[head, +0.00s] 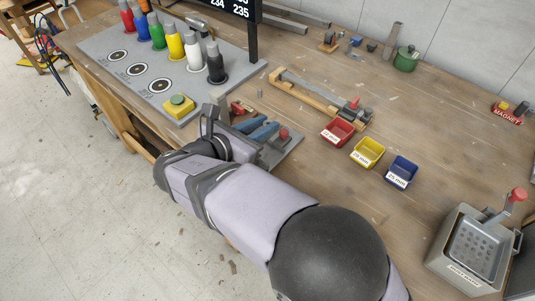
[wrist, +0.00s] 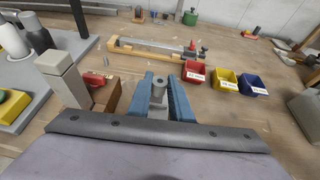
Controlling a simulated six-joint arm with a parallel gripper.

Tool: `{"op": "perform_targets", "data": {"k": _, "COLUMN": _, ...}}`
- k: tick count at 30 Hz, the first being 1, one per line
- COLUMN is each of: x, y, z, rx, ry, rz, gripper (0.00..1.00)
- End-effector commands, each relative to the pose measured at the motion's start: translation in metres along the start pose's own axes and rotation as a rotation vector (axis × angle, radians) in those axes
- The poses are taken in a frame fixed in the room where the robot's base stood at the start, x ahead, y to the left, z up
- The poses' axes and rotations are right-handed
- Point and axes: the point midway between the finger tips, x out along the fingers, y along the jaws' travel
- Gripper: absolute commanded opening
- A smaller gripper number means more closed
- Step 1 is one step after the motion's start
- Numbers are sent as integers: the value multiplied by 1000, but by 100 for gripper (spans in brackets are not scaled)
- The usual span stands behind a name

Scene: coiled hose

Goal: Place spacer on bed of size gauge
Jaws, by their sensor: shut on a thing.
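My gripper (wrist: 160,98) has two blue fingers closed around a grey cylindrical spacer (wrist: 158,84) with a hole in its top. In the head view the fingers of my gripper (head: 257,130) point away from the arm near the table's front edge; I cannot make out the spacer there. The size gauge (head: 309,93) is a long wooden piece with a metal bar and a red knob at its right end. It lies on the table beyond my gripper, and shows in the wrist view (wrist: 140,49) ahead of the fingers. Nothing I can see lies on its bed.
Red (head: 337,132), yellow (head: 368,152) and blue (head: 402,172) labelled bins stand right of the gauge. A grey board (head: 110,75) with coloured bottles is at left. A grey post (wrist: 64,80) stands close left of my fingers. A grey box (head: 466,252) stands at right.

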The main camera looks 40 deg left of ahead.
Motion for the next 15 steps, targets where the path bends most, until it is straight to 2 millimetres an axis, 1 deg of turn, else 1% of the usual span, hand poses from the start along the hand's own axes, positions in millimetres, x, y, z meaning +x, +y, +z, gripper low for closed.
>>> {"op": "perform_targets", "data": {"k": 4, "x": 6, "y": 0, "z": -15, "rx": -4, "ry": 1, "rz": -2, "gripper": 0}}
{"op": "perform_targets", "data": {"k": 10, "x": 18, "y": -1, "z": -44, "rx": -5, "ry": 1, "rz": -3, "gripper": 0}}
{"op": "perform_targets", "data": {"k": 15, "x": 23, "y": 0, "z": -56, "rx": -1, "ry": 0, "rz": -1, "gripper": 0}}
